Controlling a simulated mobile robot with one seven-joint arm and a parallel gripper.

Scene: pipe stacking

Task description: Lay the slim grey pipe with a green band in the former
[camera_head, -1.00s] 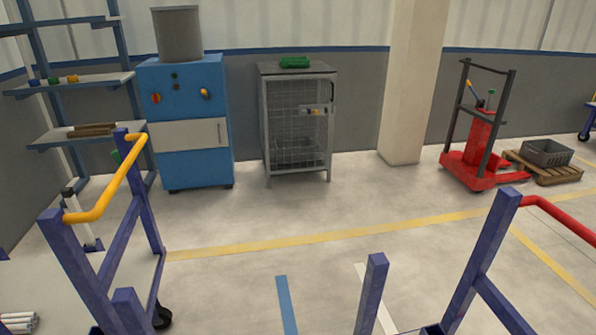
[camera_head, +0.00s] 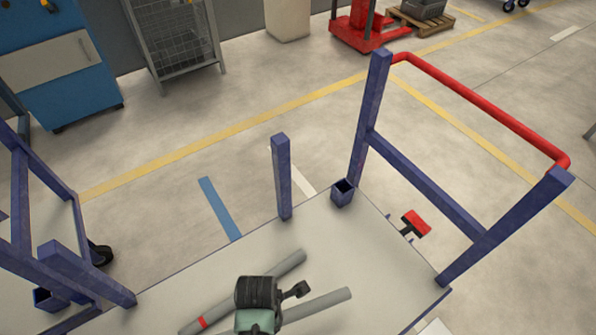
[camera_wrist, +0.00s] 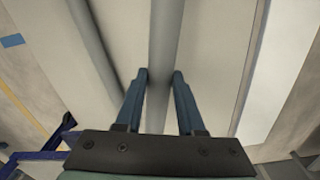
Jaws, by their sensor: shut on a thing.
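A plain grey pipe (camera_head: 320,304) is in my gripper, over or on the pale deck (camera_head: 370,250) of a blue-framed cart. In the wrist view, the same pipe (camera_wrist: 165,45) runs between the two fingers of my gripper (camera_wrist: 159,78), which is shut on it. No green band shows on its visible part; the rest is hidden by my gripper and wrist. A second grey pipe (camera_head: 287,265) with a red band lies to its left, and it also shows in the wrist view (camera_wrist: 95,45). I cannot make out the former in these frames.
Blue posts (camera_head: 282,180) rise from the deck edge. A red handle rail (camera_head: 480,108) tops the right end frame. A blue cabinet (camera_head: 55,65), a wire cage (camera_head: 172,40) and a red lifter (camera_head: 365,28) stand behind.

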